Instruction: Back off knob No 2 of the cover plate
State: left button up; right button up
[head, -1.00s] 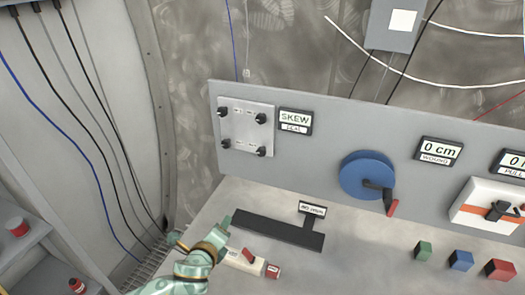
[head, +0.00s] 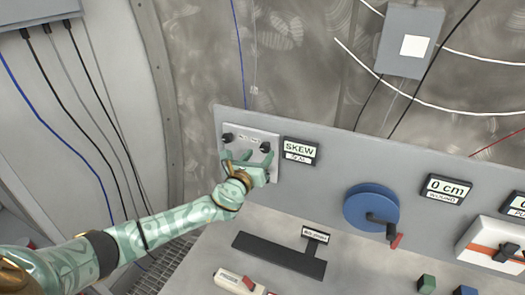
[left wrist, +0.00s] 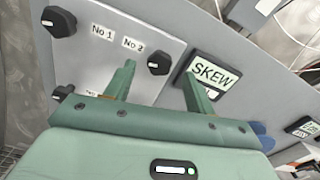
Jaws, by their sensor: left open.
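The cover plate (head: 262,131) is a pale metal square on the left end of the grey panel. Knob No 2 (head: 265,147) is a black knob at its upper right; in the left wrist view knob No 2 (left wrist: 158,62) stands beside its "No 2" label. Knob No 1 (left wrist: 58,22) is at the upper left, and a lower left knob (left wrist: 62,93) shows partly. My left gripper (head: 248,158) is open in front of the plate. In the left wrist view its fingers (left wrist: 160,68) appear either side of knob No 2; contact cannot be told. The lower right knob is hidden.
A display reading "SKEW" (head: 300,147) sits just right of the plate, close to one finger. A blue wheel with a crank (head: 368,207) is further right. A black slotted piece (head: 278,254) lies on the bench below. Cables hang at the left.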

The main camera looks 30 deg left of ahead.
aim_at(264, 149)
pick_arm(q)
jog(key=shift+w, duration=0.75)
jog(key=shift+w+a, duration=0.1)
jog(key=shift+w, duration=0.65)
jog(key=c, duration=1)
